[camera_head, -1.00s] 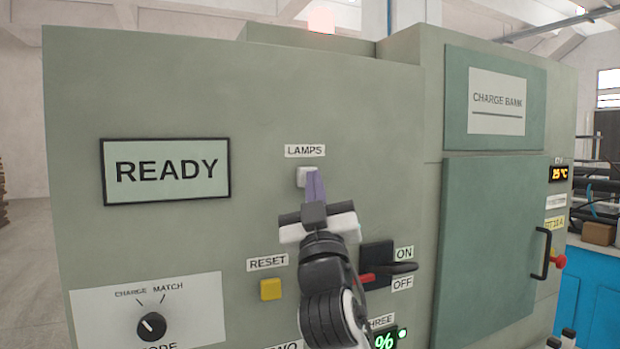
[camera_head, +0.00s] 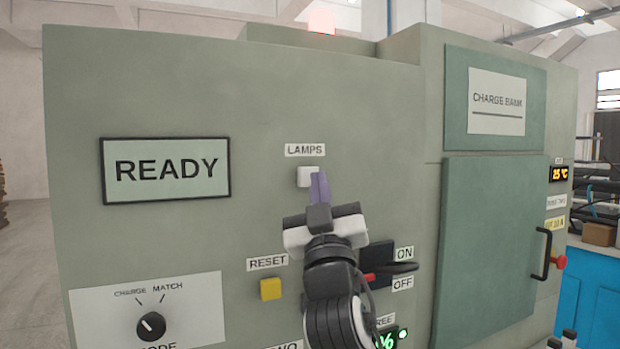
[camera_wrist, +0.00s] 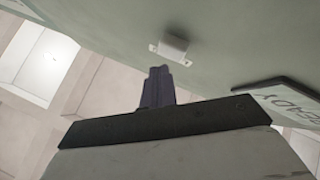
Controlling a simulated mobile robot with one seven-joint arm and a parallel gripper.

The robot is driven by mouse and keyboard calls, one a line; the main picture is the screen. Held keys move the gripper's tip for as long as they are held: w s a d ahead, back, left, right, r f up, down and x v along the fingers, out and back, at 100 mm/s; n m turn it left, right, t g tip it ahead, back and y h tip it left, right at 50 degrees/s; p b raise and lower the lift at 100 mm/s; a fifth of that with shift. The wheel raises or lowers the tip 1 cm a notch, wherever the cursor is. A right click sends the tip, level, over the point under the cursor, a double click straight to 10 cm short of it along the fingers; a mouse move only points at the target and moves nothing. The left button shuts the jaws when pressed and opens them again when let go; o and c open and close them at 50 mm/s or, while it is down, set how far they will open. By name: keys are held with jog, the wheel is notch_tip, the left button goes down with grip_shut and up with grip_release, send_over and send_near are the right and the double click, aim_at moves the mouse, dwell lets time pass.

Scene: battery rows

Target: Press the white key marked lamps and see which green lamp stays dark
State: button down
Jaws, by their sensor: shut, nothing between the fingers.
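The white key (camera_head: 305,177) sits on the grey-green panel under the LAMPS label (camera_head: 305,150). It also shows in the wrist view (camera_wrist: 174,46), standing out from the panel. My gripper (camera_head: 319,182) is shut and empty, its purple fingers just right of the key in the head view and partly overlapping its edge. In the wrist view the fingertips (camera_wrist: 158,72) stop short of the key, with a visible gap. One green lamp (camera_head: 403,334) is lit at the lower right beside a green readout (camera_head: 387,339). My arm hides part of the lower panel, and other lamps are not in view.
A READY display (camera_head: 166,171) is at left. A yellow RESET key (camera_head: 270,289), a mode knob (camera_head: 151,326) and an ON/OFF switch with a red part (camera_head: 370,279) lie below. A cabinet door with a black handle (camera_head: 543,253) is at right.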

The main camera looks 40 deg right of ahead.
jog(key=shift+s+a+b, duration=0.1)
jog(key=shift+s+a, duration=0.1)
jog(key=shift+s, duration=0.6)
jog(key=shift+s+a+b, duration=0.15)
jog(key=shift+s, duration=0.65)
jog(key=shift+s+a+b, duration=0.1)
jog(key=shift+s+a, duration=0.1)
jog(key=shift+s, duration=0.6)
